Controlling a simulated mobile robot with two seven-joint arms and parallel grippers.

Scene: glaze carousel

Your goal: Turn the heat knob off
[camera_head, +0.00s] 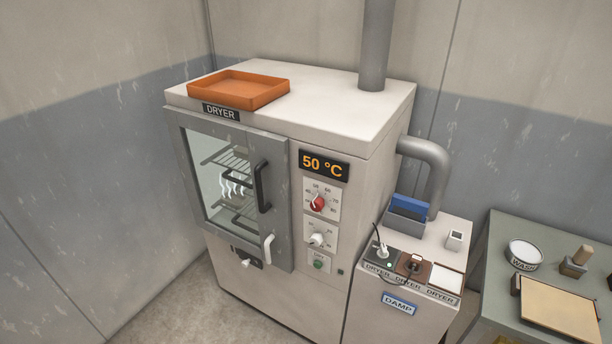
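A cream dryer cabinet (330,285) stands against the wall in the head view. Its display (324,165) reads 50 °C in orange. Below it is a red knob (318,203) on a white dial plate with numbers around it, which looks like the heat knob. Its exact setting is too small to read. A white knob (317,239) on a second dial plate sits under the red one, and a green button (319,264) is lower still. Wavy white heat marks show behind the door's glass. Neither of my grippers is in view.
The dryer door (237,197) is shut, with a black handle (262,187) and a white lever (268,248) left of the knobs. An orange tray (238,101) lies on top. A small cabinet (400,320) and a grey-green table (500,245) stand right. Floor at lower left is clear.

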